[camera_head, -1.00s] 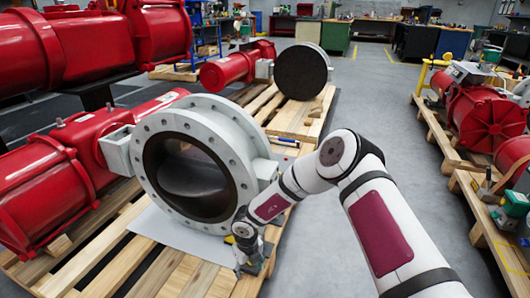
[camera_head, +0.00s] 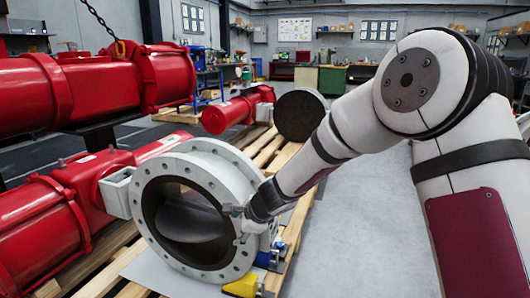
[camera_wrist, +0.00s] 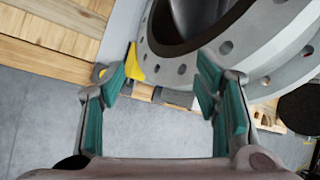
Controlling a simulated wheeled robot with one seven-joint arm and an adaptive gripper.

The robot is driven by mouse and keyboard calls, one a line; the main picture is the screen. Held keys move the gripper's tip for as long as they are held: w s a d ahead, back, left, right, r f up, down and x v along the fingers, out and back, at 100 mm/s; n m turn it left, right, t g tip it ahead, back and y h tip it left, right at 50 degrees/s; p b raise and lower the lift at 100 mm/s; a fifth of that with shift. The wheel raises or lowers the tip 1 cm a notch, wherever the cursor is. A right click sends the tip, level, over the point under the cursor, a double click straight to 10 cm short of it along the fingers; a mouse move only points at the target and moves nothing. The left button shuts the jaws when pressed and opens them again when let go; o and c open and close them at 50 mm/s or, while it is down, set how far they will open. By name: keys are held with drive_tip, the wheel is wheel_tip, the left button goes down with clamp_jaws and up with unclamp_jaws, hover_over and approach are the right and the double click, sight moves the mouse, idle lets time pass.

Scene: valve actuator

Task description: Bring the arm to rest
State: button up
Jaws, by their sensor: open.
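My gripper (camera_head: 240,222) is in front of the right side of the large grey valve flange (camera_head: 195,168). In the wrist view my gripper (camera_wrist: 165,78) has its two green-padded fingers spread wide with nothing between them. The valve's bolt-holed ring (camera_wrist: 232,48) fills the upper right there, beyond the right finger; I cannot tell how close it is. My arm reaches in from the right, its elbow raised high. A yellow object (camera_head: 243,287) lies low by the valve, below my gripper. It also shows beside the left finger in the wrist view (camera_wrist: 134,66).
Red actuators (camera_head: 95,190) fill the left side, one attached to the valve. Wooden pallets (camera_head: 105,272) lie beneath. A second red actuator with a dark disc (camera_head: 300,115) stands behind. Grey floor (camera_head: 362,200) is open right of the pallets. Workbenches line the back.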

drive_tip(key=s+d+r+n+g, duration=0.1)
drive_tip(key=s+d+r+n, duration=0.2)
drive_tip(key=s+r+n, duration=0.35)
drive_tip(key=s+d+r+n+g, duration=0.1)
drive_tip(key=s+d+r+n, duration=0.2)
drive_tip(key=s+r, duration=0.6)
drive_tip(key=s+d+n+g+h, duration=0.1)
drive_tip(key=s+d+n+h, duration=0.1)
drive_tip(key=s+d, duration=0.7)
drive_tip(key=s+d+n+g+h, duration=0.2)
drive_tip(key=s+d, duration=0.2)
drive_tip(key=s, duration=0.9)
drive_tip(key=s+d+n+g+h, duration=0.1)
drive_tip(key=s+d+n, duration=0.2)
drive_tip(key=s+d, duration=0.6)
wheel_tip(320, 180, up, 34)
drive_tip(key=s+a+t+p, duration=0.1)
drive_tip(key=t+p, duration=0.3)
drive_tip(key=p, duration=2.8)
drive_tip(key=shift+a, duration=0.25)
